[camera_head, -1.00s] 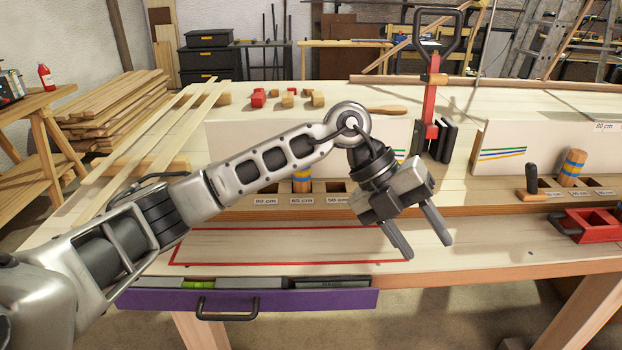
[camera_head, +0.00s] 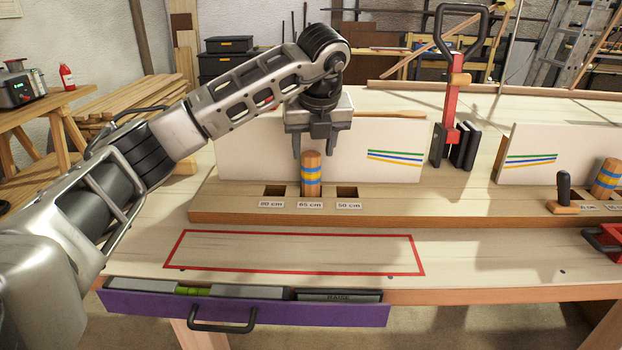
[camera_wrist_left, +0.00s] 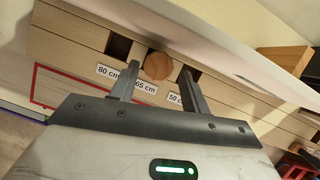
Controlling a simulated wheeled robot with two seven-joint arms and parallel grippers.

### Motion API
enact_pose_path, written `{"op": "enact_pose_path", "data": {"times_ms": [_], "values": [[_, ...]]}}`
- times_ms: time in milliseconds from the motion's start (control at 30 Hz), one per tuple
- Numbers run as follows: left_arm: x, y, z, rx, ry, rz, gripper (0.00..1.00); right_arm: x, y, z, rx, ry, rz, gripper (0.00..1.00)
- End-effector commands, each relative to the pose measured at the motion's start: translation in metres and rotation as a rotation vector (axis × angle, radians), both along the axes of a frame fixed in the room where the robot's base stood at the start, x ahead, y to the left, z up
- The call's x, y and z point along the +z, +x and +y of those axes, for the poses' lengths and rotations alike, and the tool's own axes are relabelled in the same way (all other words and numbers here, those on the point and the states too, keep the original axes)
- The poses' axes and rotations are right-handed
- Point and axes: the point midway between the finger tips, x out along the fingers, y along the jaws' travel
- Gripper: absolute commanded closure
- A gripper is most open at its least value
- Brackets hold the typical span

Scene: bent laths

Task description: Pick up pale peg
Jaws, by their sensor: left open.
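A pale wooden peg (camera_head: 311,178) with blue and yellow bands stands upright in the middle hole of the near block, at the 65 cm label. Its top also shows in the left wrist view (camera_wrist_left: 158,66). My left gripper (camera_head: 315,150) is open and points down at the peg. In the left wrist view its fingers (camera_wrist_left: 160,78) appear on either side of the peg's top, with gaps; I cannot tell how far down they reach. A similar banded peg (camera_head: 605,179) stands at the right edge. My right gripper is not in view.
A white upright board (camera_head: 395,165) stands behind the peg. Empty holes (camera_head: 274,191) and (camera_head: 347,191) flank it. A red clamp (camera_head: 450,110) stands to the right. A red outlined area (camera_head: 295,252) on the bench is clear. The purple drawer (camera_head: 290,313) is open in front.

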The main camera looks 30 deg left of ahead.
Motion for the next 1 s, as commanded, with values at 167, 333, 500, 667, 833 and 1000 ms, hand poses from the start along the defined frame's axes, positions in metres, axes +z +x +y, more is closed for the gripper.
{"op": "enact_pose_path", "data": {"times_ms": [167, 333, 500, 667, 833, 1000], "values": [[-0.012, 0.003, 0.003, -0.002, 0.000, 0.001, 0.53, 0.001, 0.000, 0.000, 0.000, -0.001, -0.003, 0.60], [-0.032, 0.007, 0.010, -0.001, 0.000, 0.004, 0.53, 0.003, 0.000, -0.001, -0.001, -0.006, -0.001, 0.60], [-0.053, 0.012, 0.016, -0.001, -0.001, 0.003, 0.53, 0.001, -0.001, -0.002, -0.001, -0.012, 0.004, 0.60], [-0.059, 0.015, 0.018, -0.003, -0.001, 0.000, 0.53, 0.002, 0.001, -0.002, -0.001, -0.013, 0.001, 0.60], [-0.059, 0.014, 0.017, -0.003, -0.001, 0.000, 0.59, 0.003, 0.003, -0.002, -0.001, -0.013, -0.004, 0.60], [-0.059, 0.014, 0.017, -0.004, -0.001, 0.000, 0.89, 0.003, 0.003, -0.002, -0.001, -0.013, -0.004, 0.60]]}}
